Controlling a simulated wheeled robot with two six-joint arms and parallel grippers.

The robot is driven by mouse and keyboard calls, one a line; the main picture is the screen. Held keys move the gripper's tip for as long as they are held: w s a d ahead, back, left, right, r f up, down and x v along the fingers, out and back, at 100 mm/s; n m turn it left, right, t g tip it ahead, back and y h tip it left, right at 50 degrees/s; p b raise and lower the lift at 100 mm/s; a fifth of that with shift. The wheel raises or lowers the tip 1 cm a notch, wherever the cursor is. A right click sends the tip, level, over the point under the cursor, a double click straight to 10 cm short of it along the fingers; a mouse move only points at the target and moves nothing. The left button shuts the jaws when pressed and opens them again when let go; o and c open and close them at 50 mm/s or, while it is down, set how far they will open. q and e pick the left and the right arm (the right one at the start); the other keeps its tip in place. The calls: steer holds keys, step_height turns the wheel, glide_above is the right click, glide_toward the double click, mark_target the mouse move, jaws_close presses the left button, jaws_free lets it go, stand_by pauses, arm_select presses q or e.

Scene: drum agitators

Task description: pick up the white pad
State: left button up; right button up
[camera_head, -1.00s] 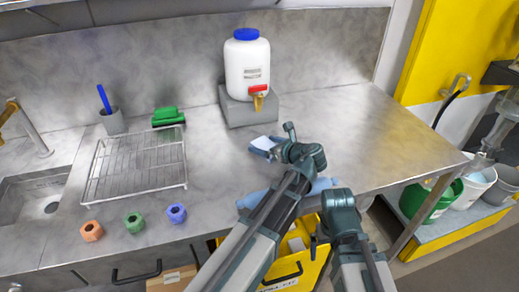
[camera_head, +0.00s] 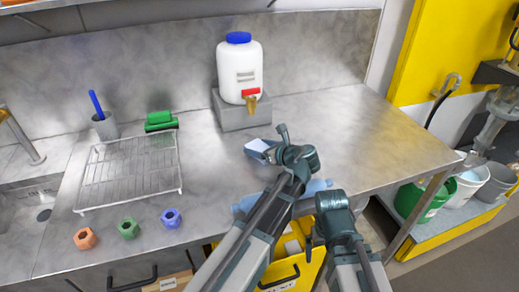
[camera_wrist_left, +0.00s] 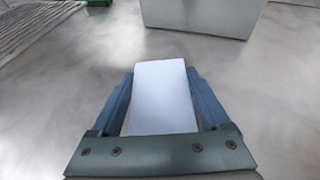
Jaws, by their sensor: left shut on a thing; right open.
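The white pad (camera_wrist_left: 163,98) sits between the blue fingers of my left gripper (camera_wrist_left: 163,85) in the left wrist view. Both fingers flank its long sides and the gripper is shut on it. In the head view the pad (camera_head: 259,145) shows as a small pale patch at the tip of my left gripper (camera_head: 262,150), over the counter in front of the white container. I cannot tell how high it is above the counter.
The steel counter (camera_head: 340,125) is clear on the right. A white container (camera_head: 240,72) with a blue lid stands on a grey block (camera_head: 240,116) behind. A wire rack (camera_head: 130,172) and several coloured nuts lie left.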

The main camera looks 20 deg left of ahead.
mark_target(259, 147)
arm_select(q)
step_height(259, 147, up, 10)
steer(key=p, duration=1)
stand_by(0.5)
